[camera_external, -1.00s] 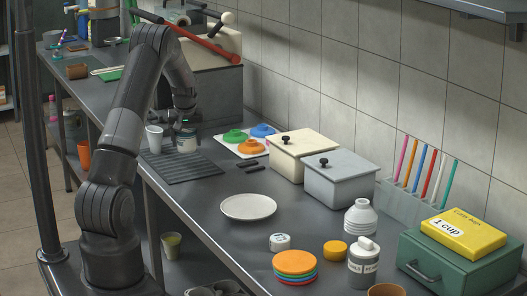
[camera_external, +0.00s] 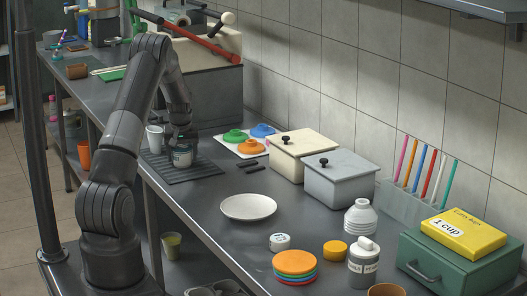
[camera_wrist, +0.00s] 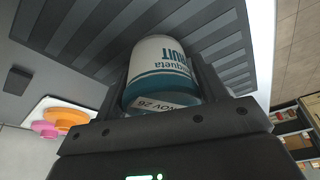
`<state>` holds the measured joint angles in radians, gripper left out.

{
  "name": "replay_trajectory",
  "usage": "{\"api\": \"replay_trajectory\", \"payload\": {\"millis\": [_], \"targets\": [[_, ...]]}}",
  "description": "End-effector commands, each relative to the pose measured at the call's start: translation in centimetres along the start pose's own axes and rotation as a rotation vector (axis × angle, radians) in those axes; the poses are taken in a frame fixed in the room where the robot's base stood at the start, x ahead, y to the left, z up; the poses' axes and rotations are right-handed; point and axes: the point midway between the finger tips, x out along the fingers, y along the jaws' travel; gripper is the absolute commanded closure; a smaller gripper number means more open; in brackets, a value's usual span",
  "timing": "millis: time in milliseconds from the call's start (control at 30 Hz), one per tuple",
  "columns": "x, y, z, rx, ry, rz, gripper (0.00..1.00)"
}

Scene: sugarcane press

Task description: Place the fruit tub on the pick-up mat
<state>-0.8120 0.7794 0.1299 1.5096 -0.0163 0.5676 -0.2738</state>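The fruit tub (camera_external: 182,159) is a small white and teal tub with printed lettering. My gripper (camera_external: 181,142) points down and is shut on it, with a finger on each side in the wrist view (camera_wrist: 165,85). The tub is over the dark ribbed pick-up mat (camera_external: 203,170); I cannot tell whether its base touches. The mat's ribs also show around the tub in the wrist view (camera_wrist: 90,45). A white cup (camera_external: 154,136) stands at the mat's left side.
A white board (camera_external: 226,147) with green, blue and orange lids lies right of the mat. Small dark bars (camera_external: 250,168) and a white plate (camera_external: 248,207) lie nearer. Two lidded boxes (camera_external: 338,180) stand by the wall. The counter between the mat and plate is mostly clear.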

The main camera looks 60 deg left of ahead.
Motion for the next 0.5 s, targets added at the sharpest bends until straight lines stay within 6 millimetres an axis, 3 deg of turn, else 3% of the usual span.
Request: {"api": "replay_trajectory", "payload": {"millis": [200, 500], "targets": [[-0.02, 0.0, 0.01, 0.0, 0.0, 0.0, 0.16], [-0.34, 0.0, -0.11, 0.0, 0.0, 0.0, 0.15]]}}
